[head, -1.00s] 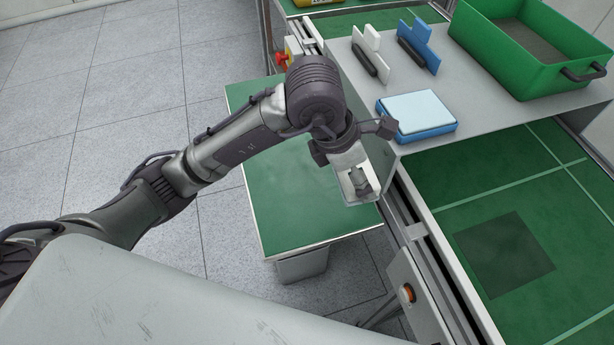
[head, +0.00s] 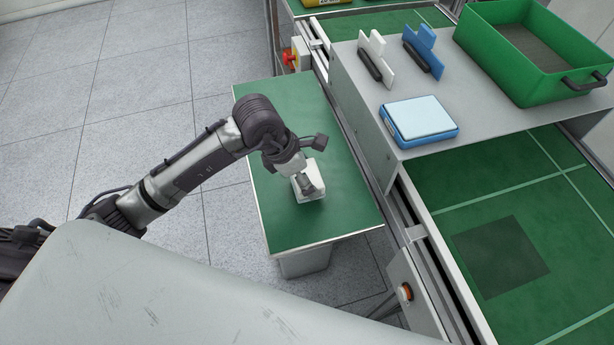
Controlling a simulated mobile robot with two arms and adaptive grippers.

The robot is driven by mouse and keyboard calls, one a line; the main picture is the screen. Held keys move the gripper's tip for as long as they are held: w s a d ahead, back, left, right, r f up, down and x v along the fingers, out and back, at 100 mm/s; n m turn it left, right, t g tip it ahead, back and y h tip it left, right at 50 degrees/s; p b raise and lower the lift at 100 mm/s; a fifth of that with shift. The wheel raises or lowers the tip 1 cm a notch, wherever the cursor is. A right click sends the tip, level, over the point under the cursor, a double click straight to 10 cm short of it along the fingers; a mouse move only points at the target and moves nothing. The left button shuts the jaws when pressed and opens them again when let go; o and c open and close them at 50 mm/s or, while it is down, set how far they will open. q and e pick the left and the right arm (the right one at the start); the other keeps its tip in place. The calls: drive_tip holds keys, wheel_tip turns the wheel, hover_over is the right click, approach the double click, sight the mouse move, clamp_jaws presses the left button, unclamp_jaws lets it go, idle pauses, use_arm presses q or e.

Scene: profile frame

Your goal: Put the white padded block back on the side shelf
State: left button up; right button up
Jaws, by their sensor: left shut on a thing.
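The white padded block (head: 316,169) is in my left gripper (head: 308,186), which is shut on it and partly covers it. My right gripper is not in view.
A grey raised shelf (head: 488,95) at right holds a blue block with a pale top (head: 420,118), white and blue handled pieces and a green bin (head: 541,52). The side shelf's top is otherwise clear. A green conveyor surface (head: 590,232) runs alongside.

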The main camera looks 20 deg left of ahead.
use_arm(q)
wheel_tip(320, 180, down, 2)
drive_tip(key=shift+f, duration=0.1)
drive_tip(key=o, duration=0.8)
drive_tip(key=shift+o, duration=0.2)
drive_tip(key=b+v, duration=0.1)
drive_tip(key=v, duration=1.1)
